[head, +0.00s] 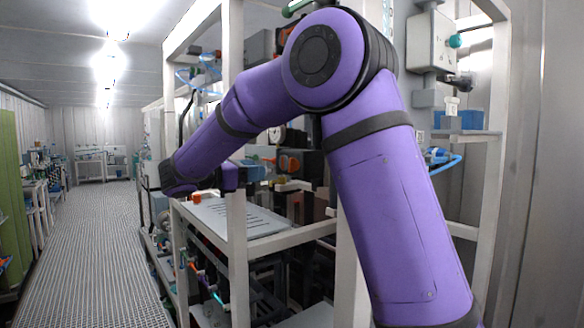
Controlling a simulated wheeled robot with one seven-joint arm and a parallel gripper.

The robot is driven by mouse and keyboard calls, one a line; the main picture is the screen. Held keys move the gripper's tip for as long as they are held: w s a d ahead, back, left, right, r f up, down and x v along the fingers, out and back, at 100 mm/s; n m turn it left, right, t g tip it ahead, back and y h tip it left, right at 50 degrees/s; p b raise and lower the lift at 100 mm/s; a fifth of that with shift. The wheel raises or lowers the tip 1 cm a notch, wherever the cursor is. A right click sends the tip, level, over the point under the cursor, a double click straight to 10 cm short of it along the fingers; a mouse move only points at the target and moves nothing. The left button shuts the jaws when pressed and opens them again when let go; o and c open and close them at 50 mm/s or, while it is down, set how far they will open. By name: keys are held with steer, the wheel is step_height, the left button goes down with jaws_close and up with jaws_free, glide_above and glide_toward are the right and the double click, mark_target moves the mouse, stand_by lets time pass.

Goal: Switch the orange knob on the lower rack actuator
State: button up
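A dark actuator box (312,164) with an orange knob (290,163) on its face sits on the lower part of the white-framed rack, partly behind my purple arm. Another dark actuator with an orange part (285,36) is higher on the rack, also partly covered by my arm. A small orange cap-like piece (196,198) shows by the grey panel. My arm reaches left and bends down to its wrist, in front of the rack's left post. My gripper's fingers cannot be made out at the wrist end, left of the lower actuator. No contact with the knob is visible.
The rack's white posts (237,255) stand close to my wrist. A pressure gauge (277,135) and blue tubing are nearby. A grated aisle floor (95,250) is clear at left. A grey control box (430,42) is at right.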

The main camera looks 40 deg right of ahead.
mark_target(289, 166)
steer(key=d, duration=1)
steer(key=shift+w+d, duration=0.15)
steer(key=shift+d, duration=0.2)
steer(key=shift+c, duration=0.2)
jaws_close()
